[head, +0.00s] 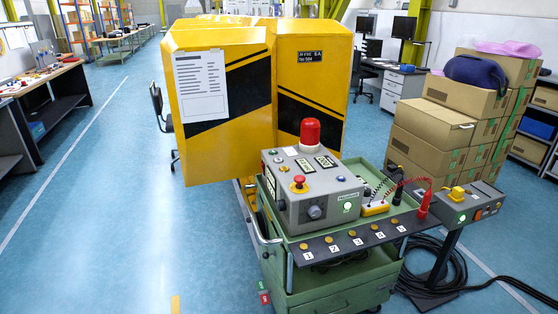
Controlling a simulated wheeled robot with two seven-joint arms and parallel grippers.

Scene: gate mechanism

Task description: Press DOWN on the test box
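The grey test box (318,190) sits on top of a green cart in the middle of the head view. A red beacon (310,134) stands at its back edge. Its sloped top carries a red mushroom button (299,183) on a yellow base, several small round buttons and dark label plates. Its front face has a dark round knob (314,212) and a lit green indicator (347,207). The lettering is too small to read, so I cannot tell which button is DOWN. Neither of my grippers is in view.
The green cart (325,283) has a front ledge with numbered yellow buttons. A yellow meter (375,208) with red and black leads lies beside the box. A pedestal panel (461,205) stands right, cables on the floor. The yellow gate machine (222,145) rises behind. Floor at left is clear.

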